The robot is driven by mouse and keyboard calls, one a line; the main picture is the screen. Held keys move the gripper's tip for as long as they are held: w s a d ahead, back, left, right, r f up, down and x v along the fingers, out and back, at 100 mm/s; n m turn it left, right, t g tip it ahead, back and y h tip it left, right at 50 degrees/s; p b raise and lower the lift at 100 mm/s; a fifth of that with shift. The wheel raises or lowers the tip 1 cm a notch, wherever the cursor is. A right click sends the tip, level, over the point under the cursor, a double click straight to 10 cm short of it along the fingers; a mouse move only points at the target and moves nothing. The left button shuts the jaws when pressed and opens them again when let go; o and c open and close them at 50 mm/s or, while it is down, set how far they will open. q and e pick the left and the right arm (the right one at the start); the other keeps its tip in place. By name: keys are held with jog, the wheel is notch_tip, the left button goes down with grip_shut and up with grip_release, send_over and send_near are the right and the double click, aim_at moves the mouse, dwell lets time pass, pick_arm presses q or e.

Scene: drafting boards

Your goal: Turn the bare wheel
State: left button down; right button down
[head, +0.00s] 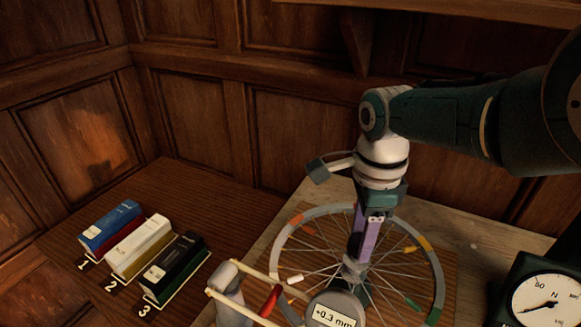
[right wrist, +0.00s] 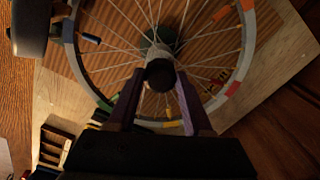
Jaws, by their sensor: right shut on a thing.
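The bare wheel (head: 437,265) has a grey rim with orange, yellow, green and white marks, thin spokes and no tyre. It also shows in the right wrist view (right wrist: 86,73). My right gripper (head: 357,258) reaches down from above to the wheel's middle, its purple fingers at the hub. In the right wrist view, the fingers (right wrist: 160,88) stand on either side of the hub's dark round end (right wrist: 160,74), and the gripper is shut on the hub. Part of the hub is hidden by the fingers and the gauge. My left gripper is not in view.
A round gauge (head: 333,317) reading +0.3 mm stands before the wheel, beside a grey holder (head: 232,296) with pale rods. A dial scale (head: 545,303) is at right. Blue, white and dark boxes (head: 175,268) stand by numbers 1 to 3 at left. Panelled walls close the back.

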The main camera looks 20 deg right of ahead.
jog(key=shift+m, duration=1.1)
jog(key=shift+c, duration=1.5)
grip_release()
jog(key=shift+r, duration=0.1)
notch_tip(320, 180, up, 10)
jog(key=p, duration=0.8)
